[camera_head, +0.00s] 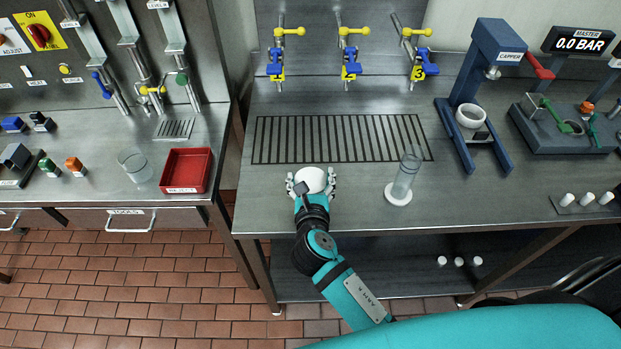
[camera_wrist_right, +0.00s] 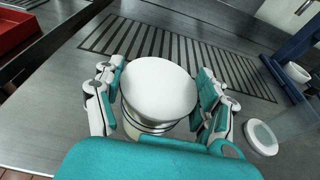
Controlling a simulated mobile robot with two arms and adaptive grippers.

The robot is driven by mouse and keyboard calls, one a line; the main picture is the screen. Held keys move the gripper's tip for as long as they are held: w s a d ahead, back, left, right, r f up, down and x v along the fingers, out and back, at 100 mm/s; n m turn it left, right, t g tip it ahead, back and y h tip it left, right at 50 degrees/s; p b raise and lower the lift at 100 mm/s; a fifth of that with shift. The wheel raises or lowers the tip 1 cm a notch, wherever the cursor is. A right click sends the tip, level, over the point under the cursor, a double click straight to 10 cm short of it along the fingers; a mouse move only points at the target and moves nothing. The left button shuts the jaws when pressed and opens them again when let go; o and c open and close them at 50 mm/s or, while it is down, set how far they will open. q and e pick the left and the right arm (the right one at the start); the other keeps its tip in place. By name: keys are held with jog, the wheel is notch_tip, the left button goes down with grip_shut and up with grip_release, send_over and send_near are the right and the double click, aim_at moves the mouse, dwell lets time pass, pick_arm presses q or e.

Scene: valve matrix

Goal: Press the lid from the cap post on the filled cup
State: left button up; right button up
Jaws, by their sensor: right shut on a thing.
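The white round lid (camera_wrist_right: 158,88) lies between the fingers of my right gripper (camera_head: 311,181), which is shut on it at the counter's front. In the right wrist view, a pale, partly see-through round body (camera_wrist_right: 150,128) shows below the lid. Whether this body is the cup or the cap post, and whether the lid touches it, I cannot tell. A clear cylinder (camera_head: 405,172) stands upright on a white disc (camera_head: 398,197) to the right, apart from the gripper. I see no clear fill in it. My left gripper is not in view.
A red reject tray (camera_head: 185,171) and a clear glass (camera_head: 135,166) stand on the left counter. A drain grate (camera_head: 340,138) lies behind my gripper, below several valves. A blue capper (camera_head: 486,100) stands at the right. The counter between gripper and cylinder is clear.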

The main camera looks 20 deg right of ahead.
jog(key=o, duration=0.9)
jog(key=v, duration=1.2)
